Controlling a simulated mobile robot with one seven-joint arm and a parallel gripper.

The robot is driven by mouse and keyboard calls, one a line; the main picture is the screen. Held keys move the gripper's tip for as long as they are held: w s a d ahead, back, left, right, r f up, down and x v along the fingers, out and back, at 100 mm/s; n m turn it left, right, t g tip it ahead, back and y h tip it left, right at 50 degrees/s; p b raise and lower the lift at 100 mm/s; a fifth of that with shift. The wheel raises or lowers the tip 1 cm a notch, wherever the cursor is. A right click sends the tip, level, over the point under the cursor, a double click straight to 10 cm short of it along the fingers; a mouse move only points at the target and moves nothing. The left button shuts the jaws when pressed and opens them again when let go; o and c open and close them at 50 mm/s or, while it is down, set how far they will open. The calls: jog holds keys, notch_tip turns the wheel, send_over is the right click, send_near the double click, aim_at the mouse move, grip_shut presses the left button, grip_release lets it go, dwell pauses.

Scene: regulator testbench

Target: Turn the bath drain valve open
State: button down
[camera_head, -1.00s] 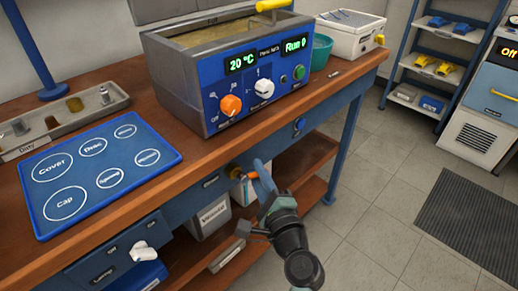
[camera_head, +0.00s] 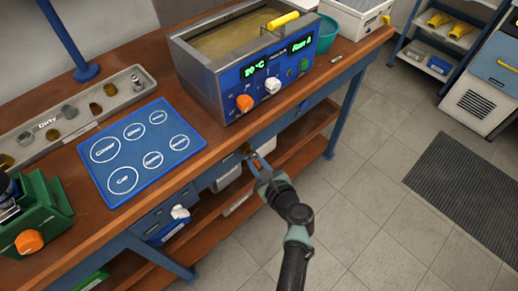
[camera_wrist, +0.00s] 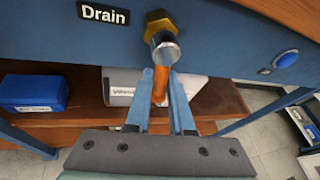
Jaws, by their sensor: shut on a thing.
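The drain valve sits on the blue front rail under the bath, beside a "Drain" label (camera_wrist: 104,13). In the wrist view it has a brass nut, a silver stem (camera_wrist: 165,48) and an orange lever (camera_wrist: 160,84) pointing toward my gripper. My gripper (camera_wrist: 161,108) has its two blue fingers on either side of the lever and is shut on it. In the head view my gripper (camera_head: 257,165) is at the valve, and the lever is mostly hidden by the fingers. The bath (camera_head: 205,70) stands on the bench above, with a yellow handle.
The wooden bench (camera_head: 85,205) carries a blue labelled mat (camera_head: 188,188), a grey "Dirty" tray and a green fixture (camera_head: 40,215). A white container (camera_wrist: 190,84) and a blue box (camera_wrist: 35,93) are on the shelf below.

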jog(key=shift+s+a+m+g+y+p, duration=0.45)
jog(key=shift+m+p, duration=0.35)
jog(key=shift+p, duration=0.4)
jog(key=shift+f, duration=0.15)
jog(key=c, duration=0.8)
grip_release()
jog(key=shift+d, duration=0.15)
jog(key=p+v, duration=0.3)
jog(key=v, duration=1)
jog(key=shift+w, duration=0.1)
